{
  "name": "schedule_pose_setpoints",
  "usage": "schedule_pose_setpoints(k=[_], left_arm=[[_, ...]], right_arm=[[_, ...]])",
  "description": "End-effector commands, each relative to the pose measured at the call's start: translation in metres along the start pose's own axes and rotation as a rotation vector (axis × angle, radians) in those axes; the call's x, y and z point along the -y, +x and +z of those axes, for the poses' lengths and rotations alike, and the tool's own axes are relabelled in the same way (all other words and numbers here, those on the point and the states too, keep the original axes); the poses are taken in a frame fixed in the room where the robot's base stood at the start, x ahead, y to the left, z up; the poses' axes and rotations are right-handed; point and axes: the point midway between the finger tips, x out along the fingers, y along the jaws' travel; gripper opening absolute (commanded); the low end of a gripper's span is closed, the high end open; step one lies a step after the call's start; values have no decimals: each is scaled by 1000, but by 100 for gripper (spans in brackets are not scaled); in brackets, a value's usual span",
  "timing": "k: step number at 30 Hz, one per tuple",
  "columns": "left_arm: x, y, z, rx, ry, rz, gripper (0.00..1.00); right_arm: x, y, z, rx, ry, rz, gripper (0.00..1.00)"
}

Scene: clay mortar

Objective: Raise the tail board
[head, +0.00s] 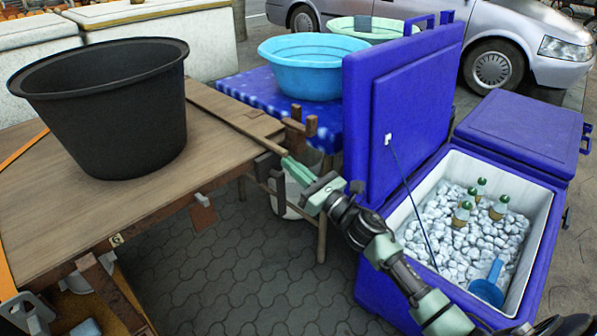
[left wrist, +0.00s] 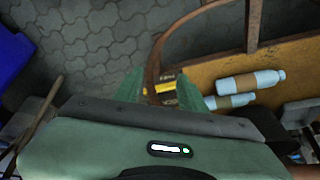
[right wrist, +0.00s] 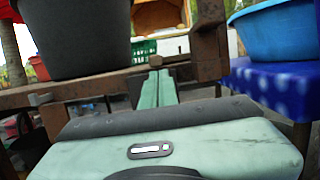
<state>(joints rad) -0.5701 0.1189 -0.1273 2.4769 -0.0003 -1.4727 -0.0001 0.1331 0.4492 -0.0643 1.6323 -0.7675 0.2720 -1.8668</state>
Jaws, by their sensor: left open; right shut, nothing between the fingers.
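The wooden cart bed (head: 60,215) fills the left of the head view. A narrow wooden board (head: 235,122) lies along its far right edge, ending near short brown wooden posts (head: 298,128). I cannot tell for certain which piece is the tail board. My right gripper (head: 286,160) is shut and empty, its tips close to the cart's corner below the posts. In the right wrist view its fingers (right wrist: 155,88) lie together beside the rusty frame (right wrist: 208,55); contact is unclear. My left gripper (left wrist: 160,92) is open, with a curved brown strip (left wrist: 153,68) showing beyond and between its fingers.
A large black tub (head: 110,110) stands on the cart. A blue basin (head: 312,68) sits on a blue-covered table (head: 255,92). An open blue cooler (head: 408,100) with ice and bottles stands right, near my right arm. Bottles (left wrist: 250,82) lie on a board near the left gripper.

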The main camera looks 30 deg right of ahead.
Motion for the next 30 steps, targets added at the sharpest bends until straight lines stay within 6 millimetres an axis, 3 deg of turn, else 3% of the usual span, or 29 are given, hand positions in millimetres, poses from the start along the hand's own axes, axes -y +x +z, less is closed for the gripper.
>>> schedule_pose_setpoints(k=[11,16,30], left_arm=[[0,-1,1,8,-1,0,41],[2,-8,26,112,-3,-4,41],[3,-15,23,115,-4,-5,41]], right_arm=[[0,0,1,0,6,-1,0],[-1,1,5,0,35,-8,0],[-2,3,12,2,94,-24,0]])
